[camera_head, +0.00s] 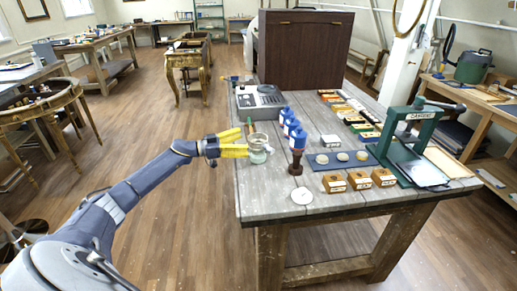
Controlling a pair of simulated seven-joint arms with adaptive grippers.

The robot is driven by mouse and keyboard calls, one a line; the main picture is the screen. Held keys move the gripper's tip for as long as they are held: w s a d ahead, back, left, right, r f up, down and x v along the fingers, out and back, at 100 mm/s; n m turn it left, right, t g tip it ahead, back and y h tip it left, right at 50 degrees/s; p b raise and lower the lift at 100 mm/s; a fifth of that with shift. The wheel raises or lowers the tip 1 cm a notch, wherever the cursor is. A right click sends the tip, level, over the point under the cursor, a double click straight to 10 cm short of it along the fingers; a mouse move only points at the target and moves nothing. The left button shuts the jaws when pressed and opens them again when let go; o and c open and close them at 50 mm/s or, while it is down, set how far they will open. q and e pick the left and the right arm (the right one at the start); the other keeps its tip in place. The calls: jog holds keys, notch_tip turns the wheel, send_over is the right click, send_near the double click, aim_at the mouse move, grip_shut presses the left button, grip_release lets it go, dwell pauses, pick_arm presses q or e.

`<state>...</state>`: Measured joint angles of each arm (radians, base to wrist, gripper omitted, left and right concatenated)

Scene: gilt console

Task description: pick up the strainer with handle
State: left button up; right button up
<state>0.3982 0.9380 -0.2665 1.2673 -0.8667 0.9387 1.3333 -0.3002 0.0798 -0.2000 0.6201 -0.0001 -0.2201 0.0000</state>
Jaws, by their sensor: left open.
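My left gripper (241,143), with yellow fingers, is open at the left edge of the wooden workbench (252,200). Its fingertips point right toward a pale, see-through, cup-shaped thing (259,148) standing near that edge. The lower finger reaches close to this cup; I cannot tell whether they touch. I cannot make out a strainer with handle for certain, nor tell whether the cup shape is it. A flat whitish disc (302,198) lies near the bench's front edge. My right gripper is not in view.
A grey device (260,98) sits behind. Small wooden boxes (359,180), a blue mat (318,165) with pale round pieces, and a green press (410,150) fill the right side. The front-left bench top is mostly clear.

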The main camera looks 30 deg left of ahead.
aim_at(249, 139)
pick_arm(q)
jog(key=shift+x, duration=2.7)
jog(key=shift+r, duration=0.15)
jog(key=shift+c, duration=0.3)
jog(key=c, duration=1.3)
jog(key=shift+r, duration=0.15)
